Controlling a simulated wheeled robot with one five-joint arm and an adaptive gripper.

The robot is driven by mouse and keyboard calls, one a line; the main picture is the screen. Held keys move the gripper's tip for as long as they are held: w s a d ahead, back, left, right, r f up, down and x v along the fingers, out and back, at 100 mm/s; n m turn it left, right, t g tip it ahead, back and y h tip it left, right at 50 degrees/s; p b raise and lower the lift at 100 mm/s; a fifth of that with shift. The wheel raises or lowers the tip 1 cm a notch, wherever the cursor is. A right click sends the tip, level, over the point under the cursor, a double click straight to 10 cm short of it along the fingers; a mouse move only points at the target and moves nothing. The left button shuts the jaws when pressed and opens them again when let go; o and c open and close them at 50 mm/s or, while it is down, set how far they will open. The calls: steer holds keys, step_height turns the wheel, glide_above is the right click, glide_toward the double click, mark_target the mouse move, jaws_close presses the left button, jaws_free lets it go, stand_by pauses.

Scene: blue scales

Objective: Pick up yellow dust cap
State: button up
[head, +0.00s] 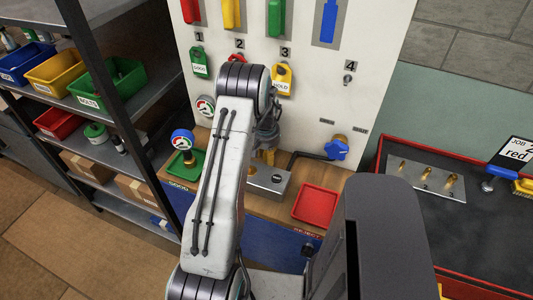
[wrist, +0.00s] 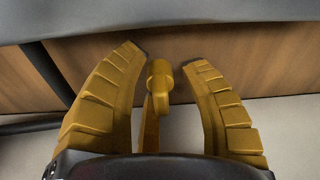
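A small yellow piece with a round end and a narrow strip below it, which looks like the dust cap (wrist: 159,76), is between my fingers in the wrist view. My gripper (wrist: 163,72) has its two ribbed yellow fingers spread on either side of it. A narrow gap shows on both sides of the piece. In the head view my gripper (head: 265,156) points down above the grey metal block (head: 268,183) on the bench. My arm hides part of this area, and I cannot make out the cap there.
A blue valve handle (head: 337,149) sticks out at the right. The white board (head: 313,95) stands close behind. A shelf with bins (head: 107,85) is at the left.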

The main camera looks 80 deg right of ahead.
steer(key=c, duration=0.5)
steer(key=shift+c, duration=0.2)
steer(key=shift+r, duration=0.2)
